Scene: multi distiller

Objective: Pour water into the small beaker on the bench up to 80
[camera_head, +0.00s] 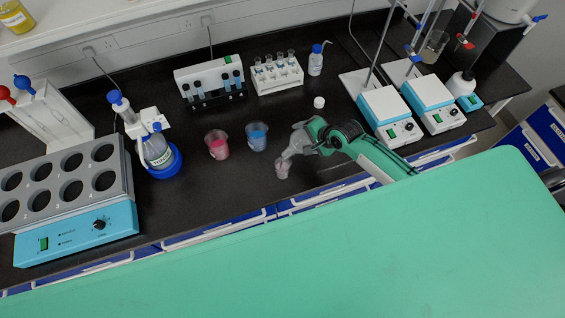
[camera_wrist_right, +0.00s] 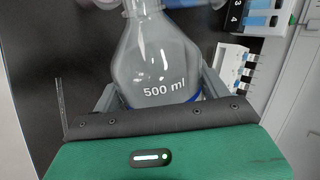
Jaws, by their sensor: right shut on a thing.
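My right gripper (camera_head: 312,138) reaches in from the right over the black bench, shut on a clear flask (camera_head: 298,142). In the right wrist view the flask (camera_wrist_right: 160,65) sits between the two fingers and is marked "500 ml". In the head view the flask is tilted, its neck pointing down and left. I cannot make out a stream or the liquid level in the beaker. My left gripper is out of view.
A beaker of red liquid (camera_head: 217,145) and one of blue liquid (camera_head: 256,137) stand left of the flask. Tube racks (camera_head: 278,76), a wash bottle (camera_head: 316,62) and a white cap (camera_head: 319,102) are behind. Hotplate stirrers (camera_head: 385,108) stand at right, a block heater (camera_head: 75,235) at left.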

